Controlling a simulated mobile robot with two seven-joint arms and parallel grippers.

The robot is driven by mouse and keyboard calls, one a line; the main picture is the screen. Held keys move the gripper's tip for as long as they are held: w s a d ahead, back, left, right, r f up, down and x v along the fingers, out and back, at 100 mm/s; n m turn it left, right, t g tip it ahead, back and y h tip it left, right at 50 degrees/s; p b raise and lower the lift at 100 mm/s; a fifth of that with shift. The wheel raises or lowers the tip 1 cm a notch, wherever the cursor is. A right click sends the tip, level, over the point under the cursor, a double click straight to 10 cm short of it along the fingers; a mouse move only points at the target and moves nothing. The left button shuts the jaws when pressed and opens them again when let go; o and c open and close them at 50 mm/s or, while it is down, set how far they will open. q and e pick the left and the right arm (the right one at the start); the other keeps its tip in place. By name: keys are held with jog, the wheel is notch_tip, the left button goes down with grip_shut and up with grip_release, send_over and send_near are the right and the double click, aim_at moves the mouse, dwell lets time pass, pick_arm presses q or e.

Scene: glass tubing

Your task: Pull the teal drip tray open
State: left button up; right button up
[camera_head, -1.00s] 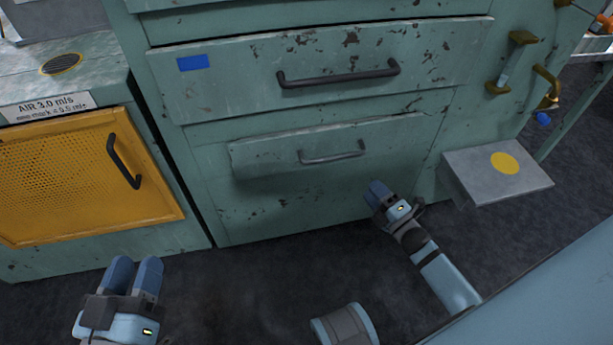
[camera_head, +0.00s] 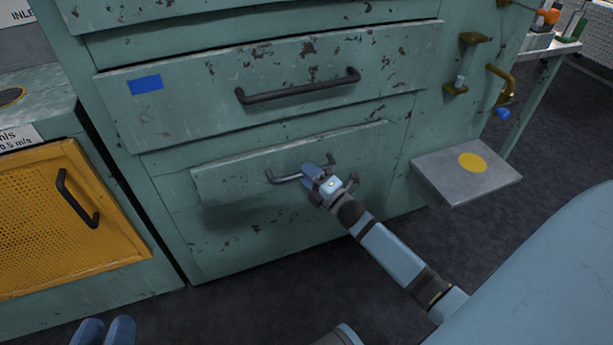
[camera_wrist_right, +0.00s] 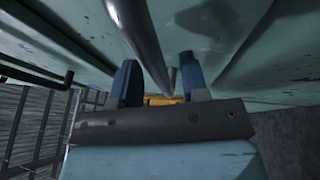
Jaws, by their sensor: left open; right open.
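The teal drip tray (camera_head: 225,184), which I take to be the lower drawer front with chipped paint, stands slightly proud of the cabinet. Its grey bar handle (camera_head: 284,179) is partly hidden by my right gripper (camera_head: 316,172). That gripper is open at the right part of the handle. In the right wrist view, the handle bar (camera_wrist_right: 140,35) runs between the two spread blue fingers (camera_wrist_right: 158,75); I cannot tell whether either touches it. My left gripper (camera_head: 104,328) is open and empty, low at the bottom left edge, with only its fingertips in view.
Above is a wider drawer (camera_head: 205,110) with a blue label and dark handle (camera_head: 300,88). A yellow mesh door (camera_head: 55,225) stands at left. A grey shelf (camera_head: 450,178) with a yellow dot juts out at right. Dark floor (camera_head: 270,305) in front is clear.

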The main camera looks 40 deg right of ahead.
jog(key=shift+w+a+r, duration=0.1)
jog(key=shift+w, duration=0.3)
jog(key=shift+c, duration=0.5)
grip_shut()
